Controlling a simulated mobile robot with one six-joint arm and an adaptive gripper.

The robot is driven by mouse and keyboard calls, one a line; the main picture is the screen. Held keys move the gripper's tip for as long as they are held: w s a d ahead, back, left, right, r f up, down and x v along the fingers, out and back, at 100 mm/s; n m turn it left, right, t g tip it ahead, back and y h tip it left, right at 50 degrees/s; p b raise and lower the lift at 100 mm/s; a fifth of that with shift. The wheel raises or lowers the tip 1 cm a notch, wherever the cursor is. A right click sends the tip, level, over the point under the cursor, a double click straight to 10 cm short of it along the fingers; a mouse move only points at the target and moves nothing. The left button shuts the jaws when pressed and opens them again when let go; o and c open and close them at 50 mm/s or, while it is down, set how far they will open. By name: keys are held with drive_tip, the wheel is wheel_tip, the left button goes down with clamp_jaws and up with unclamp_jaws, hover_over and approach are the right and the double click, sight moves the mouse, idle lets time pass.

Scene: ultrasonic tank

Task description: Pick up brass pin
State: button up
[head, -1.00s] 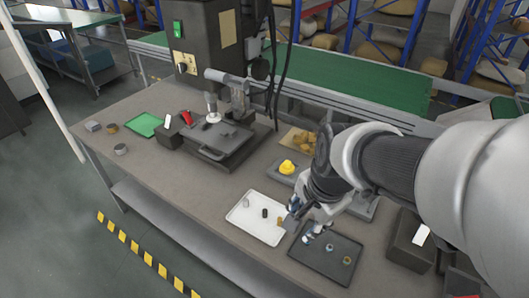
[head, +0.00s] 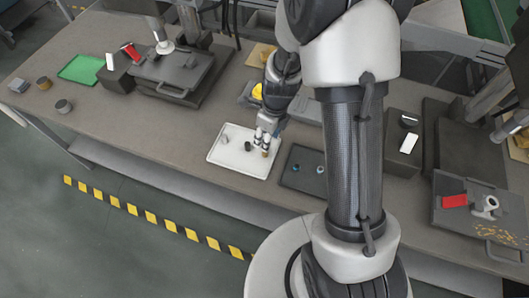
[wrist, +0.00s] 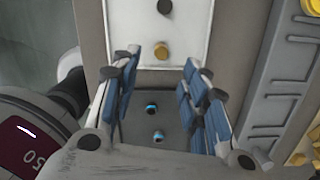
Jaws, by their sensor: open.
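The brass pin (head: 265,153) stands near the right end of the white tray (head: 228,158) in the head view. In the wrist view the brass pin (wrist: 161,51) shows at the tray's near edge, just beyond the gap between the fingers. My gripper (head: 266,138) points down over the right end of the tray, close to the pin. In the wrist view my gripper (wrist: 165,82) is open, with nothing between its fingers. I cannot tell its exact height above the pin.
A black pin (head: 247,146) and a grey piece (head: 224,139) stand left of the brass pin in the same tray. A dark tray (head: 292,182) with blue-topped pieces (head: 295,168) lies close on the right, partly hidden by my arm.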

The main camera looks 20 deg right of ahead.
drive_tip(key=f, duration=0.2)
drive_tip(key=f+b, duration=0.1)
drive_tip(key=f, duration=0.1)
drive_tip(key=shift+w+a+f, duration=0.1)
drive_tip(key=shift+w+a, duration=0.1)
drive_tip(key=shift+w, duration=0.05)
drive_tip(key=f+b, duration=0.2)
drive_tip(key=f, duration=0.1)
drive_tip(key=f+b, duration=0.1)
drive_tip(key=f, duration=0.1)
drive_tip(key=shift+w+a+f, duration=0.1)
drive_tip(key=shift+w+f, duration=0.05)
drive_tip(key=shift+w, duration=0.1)
drive_tip(key=shift+c, duration=0.6)
clamp_jaws()
